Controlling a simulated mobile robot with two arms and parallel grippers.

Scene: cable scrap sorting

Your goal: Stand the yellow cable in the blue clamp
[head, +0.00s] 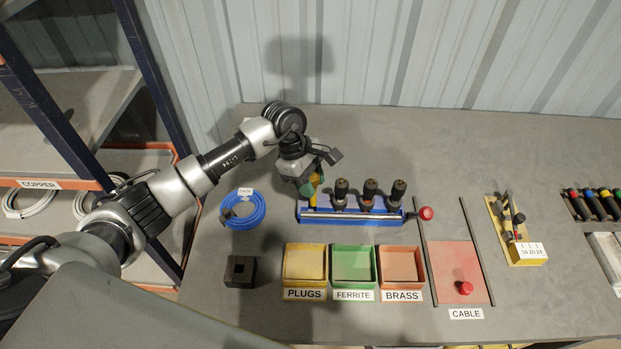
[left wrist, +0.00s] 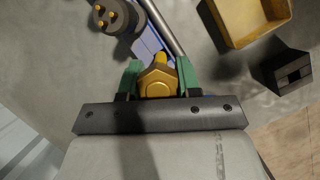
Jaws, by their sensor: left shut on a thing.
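The blue clamp (head: 350,221) is a long blue trough with a silver bar and a red knob (head: 425,213) at its right end. Three dark cable stubs stand upright in it. My left gripper (head: 313,188) is over its left end, pointing down. In the left wrist view its green fingers (left wrist: 158,80) are shut on the yellow cable (left wrist: 158,83), whose near end looks like a gold hexagon. A yellow bit of the cable (head: 312,202) shows below the fingers, at the clamp's left end. I cannot tell whether it touches the clamp floor. My right gripper is not in view.
Yellow PLUGS (head: 305,247), green FERRITE (head: 353,250) and orange BRASS (head: 402,247) bins stand in front of the clamp. A blue cable coil (head: 242,222) and a dark block (head: 240,284) are left. A red CABLE area (head: 450,257) lies right. The bench behind the clamp is clear.

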